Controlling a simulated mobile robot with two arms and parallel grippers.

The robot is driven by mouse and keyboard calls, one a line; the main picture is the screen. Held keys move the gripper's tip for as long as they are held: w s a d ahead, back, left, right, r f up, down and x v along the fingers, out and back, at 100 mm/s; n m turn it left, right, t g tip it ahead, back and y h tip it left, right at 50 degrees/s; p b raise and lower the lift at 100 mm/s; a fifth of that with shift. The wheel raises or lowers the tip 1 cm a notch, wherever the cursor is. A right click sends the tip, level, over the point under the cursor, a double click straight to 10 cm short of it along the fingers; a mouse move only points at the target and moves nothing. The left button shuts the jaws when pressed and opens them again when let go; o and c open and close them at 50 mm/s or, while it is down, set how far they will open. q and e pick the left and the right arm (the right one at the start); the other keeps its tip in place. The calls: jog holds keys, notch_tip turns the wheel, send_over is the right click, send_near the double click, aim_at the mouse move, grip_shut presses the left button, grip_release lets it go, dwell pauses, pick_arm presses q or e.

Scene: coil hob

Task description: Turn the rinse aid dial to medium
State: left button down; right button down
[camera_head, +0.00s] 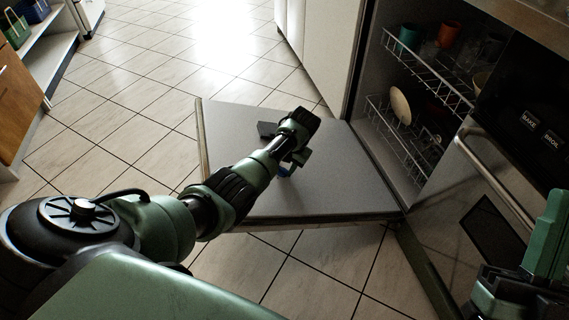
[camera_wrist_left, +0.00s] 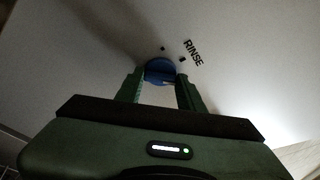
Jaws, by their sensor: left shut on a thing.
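The rinse aid dial is a small blue round knob (camera_wrist_left: 160,70) on the grey inner face of the open dishwasher door (camera_head: 330,180). A black "RINSE" label (camera_wrist_left: 193,53) sits beside it, and small dark marks are near its rim. My left gripper (camera_wrist_left: 160,86) is shut on the dial, one green finger on each side of it. In the head view my left gripper (camera_head: 287,165) reaches down to the door, and a bit of the blue dial (camera_head: 284,171) shows beneath it. The dial's setting cannot be read. My right gripper shows only partly, at the lower right edge.
A dark square piece (camera_head: 266,129) sits on the door near my left wrist. Wire racks (camera_head: 410,130) with cups and a plate are inside the dishwasher. An oven with a bar handle (camera_head: 490,180) stands at the right. Tiled floor (camera_head: 130,130) lies open at the left.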

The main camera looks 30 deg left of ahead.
pick_arm(q)
jog(key=n+p, duration=0.1)
jog(key=n, duration=0.1)
jog(key=shift+d+n+y, duration=0.15)
jog(key=shift+n+y, duration=0.25)
jog(key=shift+n, duration=0.5)
pick_arm(e)
jog(key=w+f+g+h, duration=0.2)
jog(key=w+f+g, duration=0.2)
jog(key=f+g, duration=0.15)
pick_arm(q)
jog(key=shift+w+n+y, duration=0.1)
jog(key=shift+n+y, duration=0.2)
jog(key=shift+n, duration=0.1)
jog(key=shift+f+n, duration=0.1)
jog(key=shift+n, duration=0.3)
jog(key=n+g+b, duration=0.1)
jog(key=n, duration=0.1)
jog(key=shift+n+y, duration=0.3)
jog(key=shift+y, duration=0.1)
jog(key=shift+n+b, duration=0.3)
pick_arm(e)
jog(key=s+r+t+y, duration=0.2)
jog(key=s+r+t, duration=0.2)
jog(key=r+t, duration=0.1)
jog(key=shift+s+r+t, duration=0.15)
jog(key=shift+r+t, duration=0.2)
pick_arm(q)
jog(key=c, duration=0.9)
grip_release()
